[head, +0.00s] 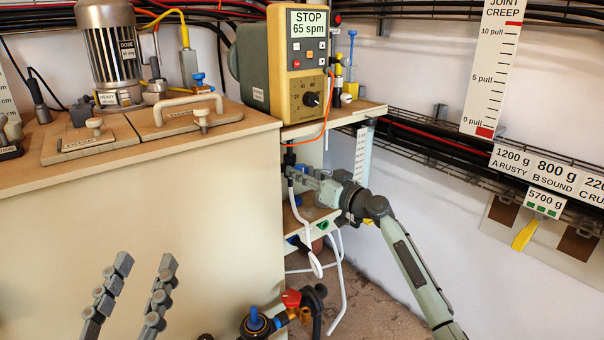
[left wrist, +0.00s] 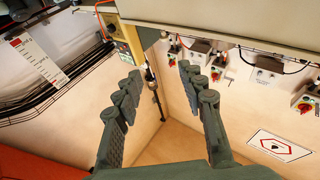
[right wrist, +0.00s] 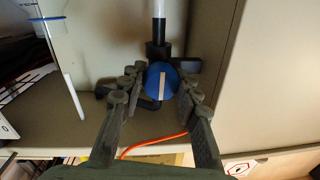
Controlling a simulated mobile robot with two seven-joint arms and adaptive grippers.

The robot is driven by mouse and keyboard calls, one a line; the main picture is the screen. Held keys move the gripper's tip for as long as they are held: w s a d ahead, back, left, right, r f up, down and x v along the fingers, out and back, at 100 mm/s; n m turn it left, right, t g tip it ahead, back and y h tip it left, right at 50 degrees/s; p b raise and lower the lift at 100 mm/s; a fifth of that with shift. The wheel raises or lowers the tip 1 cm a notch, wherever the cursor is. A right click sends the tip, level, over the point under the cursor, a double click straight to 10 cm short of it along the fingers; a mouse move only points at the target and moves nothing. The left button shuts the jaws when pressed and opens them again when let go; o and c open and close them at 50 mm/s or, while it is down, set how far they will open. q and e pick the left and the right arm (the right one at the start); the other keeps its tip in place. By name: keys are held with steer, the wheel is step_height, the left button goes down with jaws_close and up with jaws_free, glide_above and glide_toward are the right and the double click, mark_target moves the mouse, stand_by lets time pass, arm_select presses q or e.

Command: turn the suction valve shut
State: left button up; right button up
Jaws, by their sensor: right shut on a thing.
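In the right wrist view a round blue knob (right wrist: 155,74) with a pale stripe sits on a black valve body below a white tube.
The pump (head: 272,62) reading "STOP 65 spm" stands above the shelf. White tubes (head: 335,290) hang below my right gripper. A blue knob and a red-handled valve (head: 291,298) are low in front. The cabinet front (head: 190,200) borders the left.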

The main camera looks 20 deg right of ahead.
steer(key=shift+f, duration=0.1)
steer(key=m+b, duration=0.1)
steer(key=m, duration=0.1)
steer(key=shift+m, duration=0.3)
steer(key=m, duration=0.2)
steer(key=shift+m, duration=0.4)
steer(key=shift+m+t, duration=0.3)
steer(key=shift+m, duration=1.5)
steer(key=m+p, duration=0.1)
steer(key=m, duration=0.2)
steer(key=shift+m, duration=0.5)
steer(key=m+h+p, duration=0.1)
steer(key=m+p, duration=0.1)
steer(key=m, duration=0.2)
steer(key=shift+m+t, duration=0.4)
arm_select(q)
steer(key=a+f+g+y, duration=0.1)
steer(key=a+f+g, duration=0.1)
steer(key=f, duration=0.3)
steer(key=w+a+f+g+y, duration=0.1)
steer(key=a+f+g+y, duration=0.1)
steer(key=f, duration=0.3)
steer(key=shift+w+f+g, duration=0.2)
steer(key=shift+w+g, duration=0.05)
steer(key=shift+g, duration=0.35)
arm_select(e)
steer(key=shift+m, duration=0.4)
